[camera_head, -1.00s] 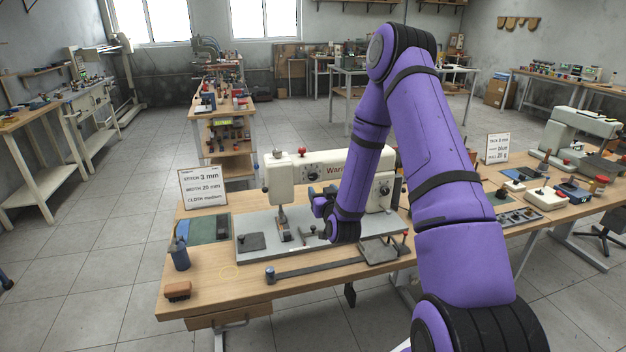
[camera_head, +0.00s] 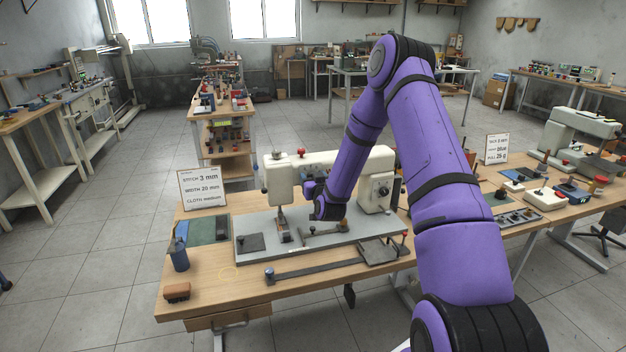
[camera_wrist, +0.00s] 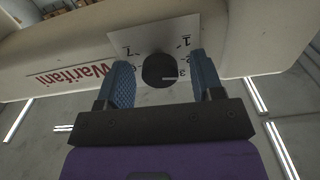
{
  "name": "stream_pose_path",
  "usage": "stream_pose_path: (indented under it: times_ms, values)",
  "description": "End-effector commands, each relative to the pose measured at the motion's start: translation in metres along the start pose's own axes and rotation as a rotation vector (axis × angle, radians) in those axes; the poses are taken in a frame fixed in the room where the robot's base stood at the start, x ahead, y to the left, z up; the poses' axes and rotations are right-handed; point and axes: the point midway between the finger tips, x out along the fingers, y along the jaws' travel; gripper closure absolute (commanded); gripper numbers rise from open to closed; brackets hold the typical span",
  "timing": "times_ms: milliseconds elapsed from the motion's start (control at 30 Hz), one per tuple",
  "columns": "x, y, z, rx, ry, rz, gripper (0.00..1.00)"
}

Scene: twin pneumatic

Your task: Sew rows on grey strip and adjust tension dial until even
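The cream sewing machine (camera_head: 378,163) stands on its grey base plate on the wooden table. In the wrist view its body (camera_wrist: 60,62) carries red "Waritani" lettering and a black dial (camera_wrist: 158,70) on a white numbered plate (camera_wrist: 160,36). My gripper (camera_wrist: 163,84) is open, with blue pads on either side of the dial. A gap shows between each pad and the dial. In the head view my gripper (camera_head: 312,190) is at the machine's front, partly hidden by my arm. I cannot make out the grey strip for certain.
A sign (camera_head: 203,187) reads stitch 3 mm, width 20 mm, cloth medium. A blue cup (camera_head: 180,257) and brown block (camera_head: 177,291) stand at the table's left. A long bar (camera_head: 315,268) lies along the front. A second machine (camera_head: 580,135) stands at right.

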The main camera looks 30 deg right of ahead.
Motion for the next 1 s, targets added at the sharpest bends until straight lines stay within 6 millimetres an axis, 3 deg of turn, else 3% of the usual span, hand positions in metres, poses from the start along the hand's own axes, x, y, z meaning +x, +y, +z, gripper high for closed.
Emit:
stream_pose_path:
  times_ms: [33,200,567,1000]
  values:
    - [-0.0001,0.0,-0.0001,0.0,0.0,0.0,0.48]
    - [-0.0002,-0.0001,-0.0001,0.0,0.0,0.0,0.87]
    - [-0.0003,0.0002,-0.0001,0.047,0.0,0.0,0.88]
    - [-0.0003,0.0002,-0.0002,0.357,0.0,0.0,0.88]
